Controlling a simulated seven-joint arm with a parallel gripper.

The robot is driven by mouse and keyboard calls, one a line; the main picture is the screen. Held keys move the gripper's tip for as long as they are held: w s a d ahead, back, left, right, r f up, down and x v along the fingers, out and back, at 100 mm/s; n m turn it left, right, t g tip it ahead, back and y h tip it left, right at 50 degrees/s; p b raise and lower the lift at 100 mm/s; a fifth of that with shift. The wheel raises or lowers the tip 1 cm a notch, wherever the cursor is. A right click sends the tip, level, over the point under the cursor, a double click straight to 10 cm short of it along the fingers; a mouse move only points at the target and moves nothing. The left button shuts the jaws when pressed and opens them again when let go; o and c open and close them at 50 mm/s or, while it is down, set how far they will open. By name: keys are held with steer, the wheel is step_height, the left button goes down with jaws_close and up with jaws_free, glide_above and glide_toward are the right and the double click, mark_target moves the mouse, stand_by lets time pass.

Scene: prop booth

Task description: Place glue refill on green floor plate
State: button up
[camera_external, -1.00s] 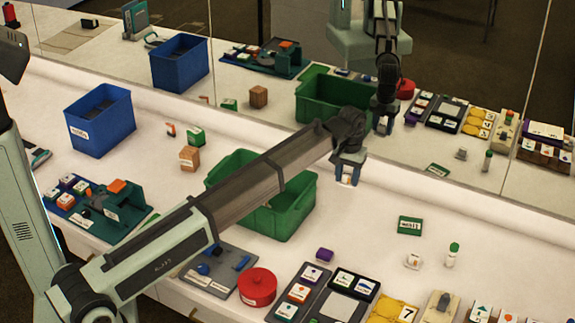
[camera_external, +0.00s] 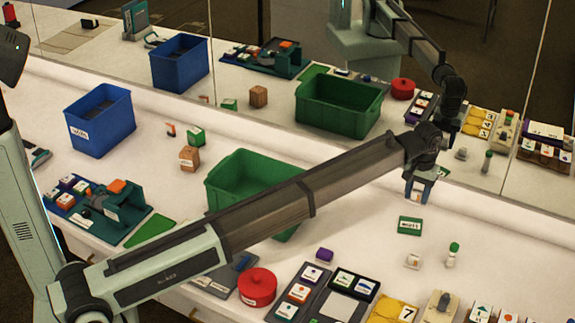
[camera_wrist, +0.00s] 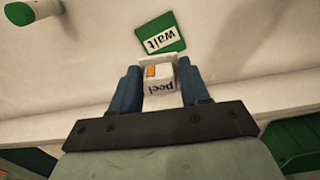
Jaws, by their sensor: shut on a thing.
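My gripper (camera_external: 417,192) is held above the white table, behind the green "wait" plate (camera_external: 410,226). It is shut on a small white block with an orange mark and a "peel" label (camera_wrist: 160,85); I cannot tell whether this is the glue refill. In the wrist view the "wait" plate (camera_wrist: 161,34) lies just beyond the fingertips, apart from the block. Another flat green plate (camera_external: 150,231), without a visible label, lies at the left beside the teal fixture.
A green bin (camera_external: 238,165) stands under my arm, and a blue bin (camera_external: 100,122) at the left. A green-capped bottle (camera_external: 452,256), a small white item (camera_external: 413,261) and a red round container (camera_external: 257,287) stand nearer the front. A mirror lines the back.

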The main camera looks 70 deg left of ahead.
mark_target(410, 226)
steer(key=shift+s+f, duration=0.15)
steer(key=shift+f, duration=4.85)
steer(key=shift+f, duration=0.1)
steer(key=o, duration=1)
steer(key=shift+o, duration=0.2)
step_height(410, 226, up, 12)
steer(key=shift+r, duration=0.15)
